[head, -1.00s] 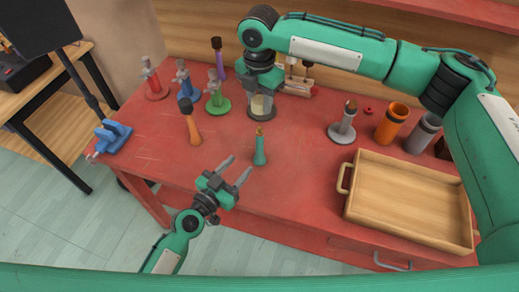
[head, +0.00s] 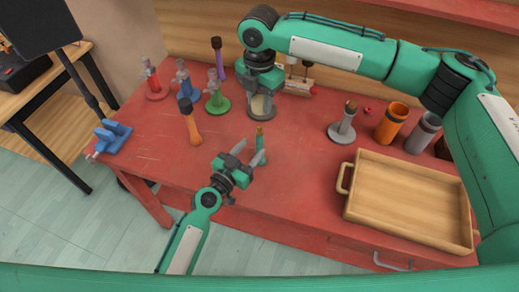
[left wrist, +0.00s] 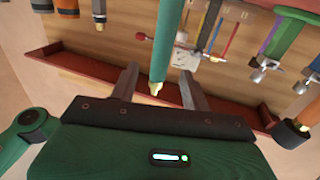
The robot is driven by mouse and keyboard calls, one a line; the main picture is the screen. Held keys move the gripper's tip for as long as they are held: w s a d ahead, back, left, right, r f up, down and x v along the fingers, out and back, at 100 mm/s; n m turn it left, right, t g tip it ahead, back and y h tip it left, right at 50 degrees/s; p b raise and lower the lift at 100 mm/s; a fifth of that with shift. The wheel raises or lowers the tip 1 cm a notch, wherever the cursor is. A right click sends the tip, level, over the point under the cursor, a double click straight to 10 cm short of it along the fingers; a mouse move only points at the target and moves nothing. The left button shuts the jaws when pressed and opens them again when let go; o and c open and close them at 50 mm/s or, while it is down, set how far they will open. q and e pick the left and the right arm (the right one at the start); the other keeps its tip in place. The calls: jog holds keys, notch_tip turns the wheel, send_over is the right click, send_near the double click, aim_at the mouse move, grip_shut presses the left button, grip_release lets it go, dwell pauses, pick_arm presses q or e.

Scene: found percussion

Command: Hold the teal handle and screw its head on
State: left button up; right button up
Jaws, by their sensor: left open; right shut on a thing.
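The teal handle (head: 260,143) stands upright on the red table with its brass-coloured tip up. My left gripper (head: 250,152) is open, its fingers close to the handle. In the left wrist view the teal handle (left wrist: 162,45) appears between the two spread fingers (left wrist: 158,74); contact cannot be made out.
An orange handle (head: 190,125) stands left of the teal one. Red, blue and green stands (head: 217,103) and a purple handle (head: 218,60) are behind it. A grey stand (head: 342,132), cups (head: 391,124) and an empty wooden tray (head: 410,200) are at right.

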aim_at(257, 142)
pick_arm(q)
jog(key=shift+x, duration=2.7)
jog(key=shift+c, duration=0.2)
grip_shut()
